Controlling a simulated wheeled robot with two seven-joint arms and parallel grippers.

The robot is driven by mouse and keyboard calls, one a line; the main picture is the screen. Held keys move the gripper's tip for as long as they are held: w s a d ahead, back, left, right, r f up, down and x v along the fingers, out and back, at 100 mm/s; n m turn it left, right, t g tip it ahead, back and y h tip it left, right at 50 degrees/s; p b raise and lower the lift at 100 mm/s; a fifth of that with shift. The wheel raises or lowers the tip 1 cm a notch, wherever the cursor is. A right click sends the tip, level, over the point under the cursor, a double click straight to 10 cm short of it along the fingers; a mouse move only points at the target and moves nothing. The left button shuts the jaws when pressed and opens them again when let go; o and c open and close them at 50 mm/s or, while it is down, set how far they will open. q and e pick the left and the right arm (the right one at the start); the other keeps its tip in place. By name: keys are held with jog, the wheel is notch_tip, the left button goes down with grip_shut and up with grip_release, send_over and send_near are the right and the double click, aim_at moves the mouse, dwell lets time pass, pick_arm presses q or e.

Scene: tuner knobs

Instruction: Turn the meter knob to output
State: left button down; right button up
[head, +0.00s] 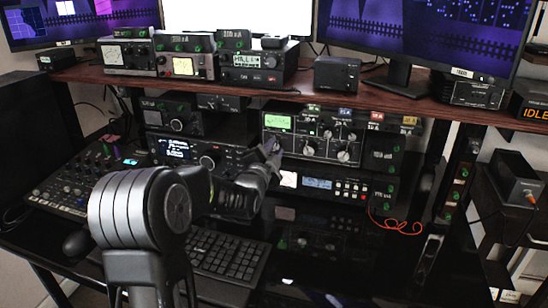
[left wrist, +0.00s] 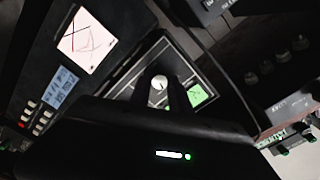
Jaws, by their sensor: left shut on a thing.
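The black tuner (head: 318,118) stands on the lower shelf, its front panel toward me, with a lit green meter (head: 278,122) and several knobs. My left gripper (head: 270,148) reaches up to the panel's left part, just below the meter. In the left wrist view a round pale-topped knob (left wrist: 158,83) shows at the fingertips, beside the green meter (left wrist: 200,95). The gripper is shut on this knob. The fingers hide much of it in the head view, and I cannot read its pointer or labels. My right gripper is not in view.
A radio with a blue display (head: 176,150) stands left of the gripper. A unit with a small screen and buttons (head: 330,187) lies below the tuner. A keyboard (head: 222,255) is on the desk. A wooden shelf (head: 400,98) runs above.

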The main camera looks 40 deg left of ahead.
pick_arm(q)
jog(key=m+b, duration=0.1)
jog(key=m, duration=0.3)
jog(key=shift+m+b, duration=0.3)
jog(key=shift+m, duration=0.1)
jog(key=c, duration=1.2)
grip_release()
jog(key=v, duration=0.8)
jog(key=shift+w, duration=0.1)
